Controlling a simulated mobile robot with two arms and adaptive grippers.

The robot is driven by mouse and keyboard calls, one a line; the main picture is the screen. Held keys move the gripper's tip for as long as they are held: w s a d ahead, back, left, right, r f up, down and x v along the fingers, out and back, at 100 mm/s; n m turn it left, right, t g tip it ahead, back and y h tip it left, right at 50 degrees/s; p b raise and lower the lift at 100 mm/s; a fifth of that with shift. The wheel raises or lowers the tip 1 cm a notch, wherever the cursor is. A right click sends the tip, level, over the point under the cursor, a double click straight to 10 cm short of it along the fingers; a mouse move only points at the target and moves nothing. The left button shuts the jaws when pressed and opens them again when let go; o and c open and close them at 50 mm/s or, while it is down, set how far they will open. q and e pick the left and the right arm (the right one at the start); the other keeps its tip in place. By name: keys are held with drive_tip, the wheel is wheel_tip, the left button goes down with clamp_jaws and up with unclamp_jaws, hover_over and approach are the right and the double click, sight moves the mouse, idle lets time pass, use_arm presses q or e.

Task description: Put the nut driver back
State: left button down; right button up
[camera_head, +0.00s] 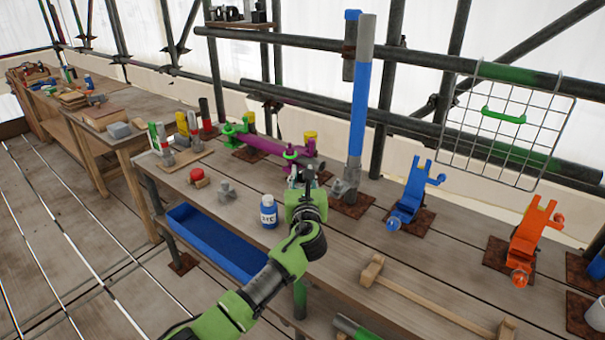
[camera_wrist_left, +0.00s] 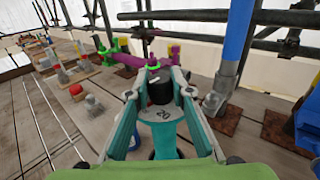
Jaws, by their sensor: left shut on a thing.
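My left gripper (camera_head: 307,180) is above the workbench, shut on a dark cylindrical piece (camera_wrist_left: 160,90), which looks like the nut driver seen nearly end-on. The fingers hide much of it in the head view. Behind it to the left, a wooden board (camera_head: 193,159) carries upright tools: a green-and-white one (camera_head: 154,136), a yellow one (camera_head: 182,124) and a red one (camera_head: 204,112). The gripper is apart from this board. My right gripper is not in view.
A purple pipe (camera_head: 262,143) with green fittings and a tall blue post (camera_head: 359,105) stand behind the gripper. A white-and-blue bottle (camera_head: 268,211) is close by on its left.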

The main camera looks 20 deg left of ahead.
use_arm(q)
drive_tip(key=shift+r, duration=0.15)
drive_tip(key=c, duration=1.7)
unclamp_jaws()
drive_tip(key=shift+s, duration=0.1)
drive_tip(key=shift+o, duration=0.6)
drive_tip(key=shift+f, duration=0.3)
drive_tip(key=o, duration=0.5)
drive_tip(key=shift+c, duration=0.2)
drive_tip(key=shift+r, duration=0.1)
drive_tip(key=shift+f+b, duration=0.3)
drive_tip(key=shift+f, duration=0.25)
